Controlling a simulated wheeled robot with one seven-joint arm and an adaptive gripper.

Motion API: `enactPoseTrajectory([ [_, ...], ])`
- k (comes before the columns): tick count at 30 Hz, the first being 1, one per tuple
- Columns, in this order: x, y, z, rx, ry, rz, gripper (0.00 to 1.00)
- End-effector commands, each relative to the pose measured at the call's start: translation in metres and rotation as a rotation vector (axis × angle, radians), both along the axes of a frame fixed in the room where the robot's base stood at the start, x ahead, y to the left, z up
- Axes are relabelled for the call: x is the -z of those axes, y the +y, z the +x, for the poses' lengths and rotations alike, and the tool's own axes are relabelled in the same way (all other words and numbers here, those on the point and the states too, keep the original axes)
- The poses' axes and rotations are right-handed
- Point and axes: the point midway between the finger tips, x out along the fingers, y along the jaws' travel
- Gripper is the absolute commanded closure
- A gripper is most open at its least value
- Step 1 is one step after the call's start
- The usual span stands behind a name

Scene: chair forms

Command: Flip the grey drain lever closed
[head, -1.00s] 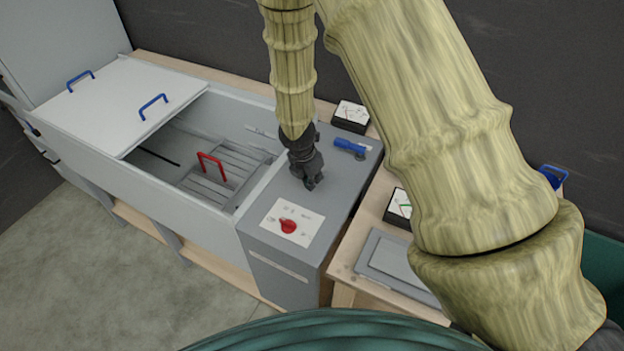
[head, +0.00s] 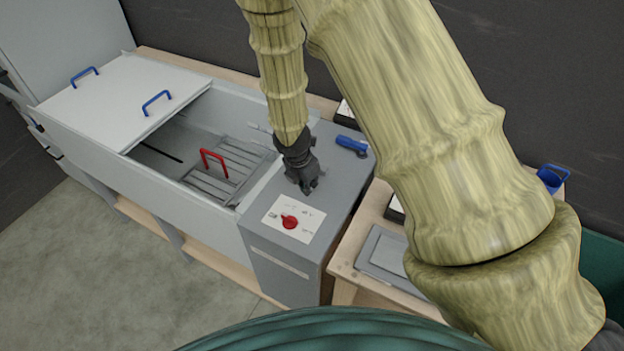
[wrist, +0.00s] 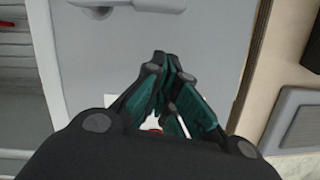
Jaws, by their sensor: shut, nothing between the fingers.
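My gripper (head: 308,188) is shut and empty above the grey top of the cabinet at the tank's right end. It also shows in the wrist view (wrist: 165,62), with its fingertips together. A small pale grey lever-like piece (head: 258,128) sits at the tank's back right edge, left of and behind my gripper. A grey piece (wrist: 95,11) at the top of the wrist view may be the same lever, partly cut off. I cannot tell its exact position. Nothing touches my fingers.
The cabinet top carries a blue handle (head: 352,145) at the back and a red knob (head: 290,222) on a white panel in front. A red handle (head: 214,160) stands on the slatted rack in the tank. A white lid (head: 120,95) covers the tank's left part.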

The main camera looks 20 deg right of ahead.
Motion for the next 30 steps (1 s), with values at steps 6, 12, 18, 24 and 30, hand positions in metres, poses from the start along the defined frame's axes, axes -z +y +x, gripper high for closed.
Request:
enactPoseTrajectory([
  [6,-0.013,0.009,-0.003,-0.003,-0.003,0.002,1.00],
  [12,-0.032,0.014,-0.006,-0.006,-0.002,0.002,1.00],
  [18,-0.055,0.018,-0.010,-0.005,-0.002,0.002,1.00],
  [24,-0.078,0.021,-0.013,-0.003,-0.003,0.002,1.00],
  [30,-0.092,0.024,-0.016,-0.003,-0.001,0.001,1.00],
])
